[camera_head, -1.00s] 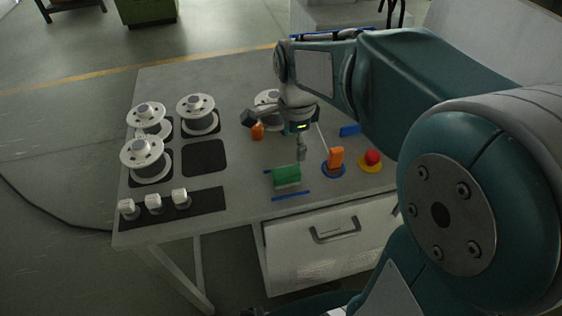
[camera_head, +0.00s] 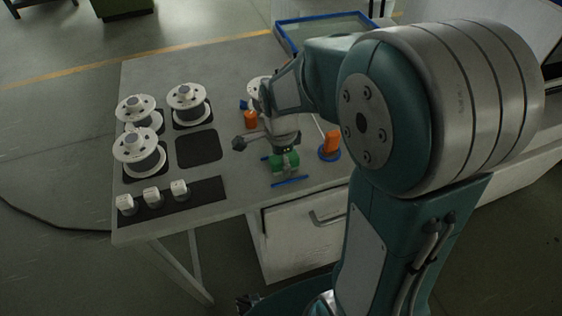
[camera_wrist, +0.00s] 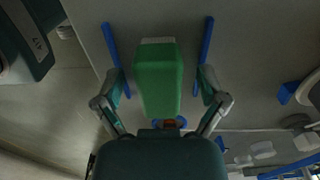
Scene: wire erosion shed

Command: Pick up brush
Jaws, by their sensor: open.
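The brush looks to be the green block (camera_wrist: 158,80) with a pale strip at one end. It lies on the grey table between two blue strips, and is partly hidden by my gripper in the head view (camera_head: 291,158). My gripper (camera_wrist: 160,103) is open. Its two fingers stand on either side of the green block, with visible gaps in the wrist view. In the head view, my gripper (camera_head: 284,162) is low over the block. I cannot tell its exact height.
An orange piece (camera_head: 331,142) stands on a blue ring close to the right of my gripper. Another orange piece (camera_head: 250,120) is behind. White spools (camera_head: 140,152) and white knobs (camera_head: 151,194) occupy the left. A blue-rimmed tray (camera_head: 325,22) is at the back.

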